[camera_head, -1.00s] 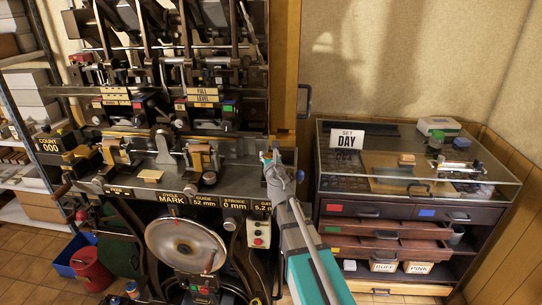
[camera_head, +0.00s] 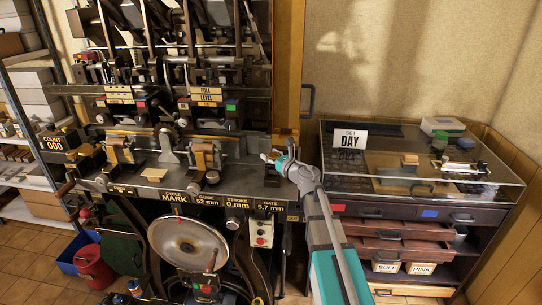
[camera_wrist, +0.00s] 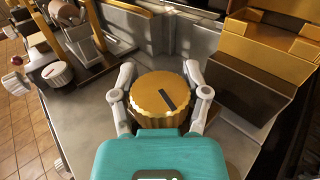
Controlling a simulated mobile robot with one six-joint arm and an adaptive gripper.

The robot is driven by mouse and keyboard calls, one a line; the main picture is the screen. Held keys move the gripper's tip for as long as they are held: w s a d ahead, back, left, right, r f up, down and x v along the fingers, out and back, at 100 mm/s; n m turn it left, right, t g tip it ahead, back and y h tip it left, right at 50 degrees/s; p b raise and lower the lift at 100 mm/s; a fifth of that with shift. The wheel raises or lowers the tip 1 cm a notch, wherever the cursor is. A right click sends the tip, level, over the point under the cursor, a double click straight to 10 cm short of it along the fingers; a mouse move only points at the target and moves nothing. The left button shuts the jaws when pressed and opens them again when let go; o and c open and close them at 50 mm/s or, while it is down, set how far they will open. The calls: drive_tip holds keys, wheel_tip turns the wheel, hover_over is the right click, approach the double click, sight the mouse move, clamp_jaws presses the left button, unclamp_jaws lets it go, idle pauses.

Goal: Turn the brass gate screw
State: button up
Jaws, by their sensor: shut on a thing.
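The brass gate screw (camera_wrist: 148,92) is a round knurled knob with a dark bar mark on its top face. It fills the middle of the wrist view. My gripper (camera_wrist: 158,72) is shut on it, with one grey finger on each side of the rim. In the head view my gripper (camera_head: 277,157) is at the right end of the press's front ledge, and the screw is mostly hidden there. The GATE plate (camera_head: 270,206) below reads 5.7 mm.
The press (camera_head: 185,172) has other plates, a large pale disc (camera_head: 187,247) and a small red-button box (camera_head: 262,232) under the ledge. A brass block (camera_wrist: 262,55) is close right of the screw.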

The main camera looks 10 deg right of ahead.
idle(0.4)
drive_tip(key=o, duration=1)
drive_tip(key=shift+s, duration=0.1)
drive_tip(key=v, duration=1.2)
